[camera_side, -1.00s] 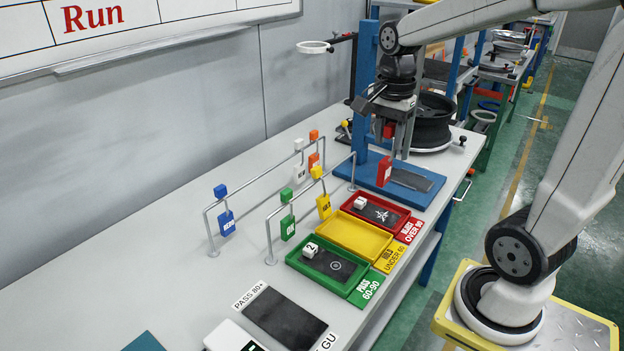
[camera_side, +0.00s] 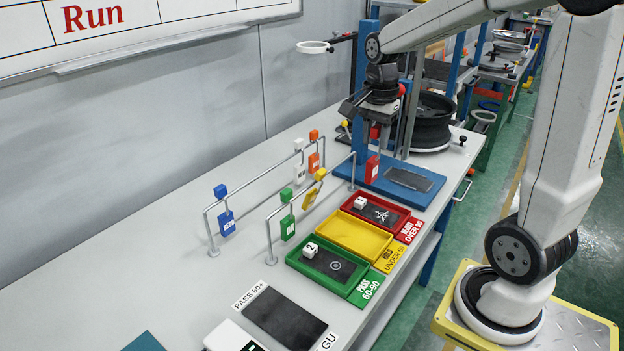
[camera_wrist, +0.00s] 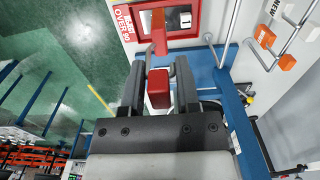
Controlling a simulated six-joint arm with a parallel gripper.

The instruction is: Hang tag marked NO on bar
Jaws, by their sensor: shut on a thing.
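My gripper (camera_side: 376,136) is shut on the red block on top of a red tag (camera_side: 372,168). In the wrist view the red block (camera_wrist: 159,88) sits between the jaws. The red tag has a small pale label, too small to read. It hangs below the jaws, just right of the right end of the front bar (camera_side: 338,167), over the blue base. The front bar carries a green tag (camera_side: 288,227) and a yellow tag (camera_side: 310,198), which hangs tilted. The back bar (camera_side: 256,182) carries blue (camera_side: 227,222), white (camera_side: 299,173) and orange (camera_side: 314,161) tags.
Red (camera_side: 404,225), yellow (camera_side: 385,249) and green (camera_side: 345,292) trays stand in front of the bars. A blue stand (camera_side: 425,198) and a dark wheel (camera_side: 433,125) are at the right. The bench top (camera_side: 130,250) is clear at left.

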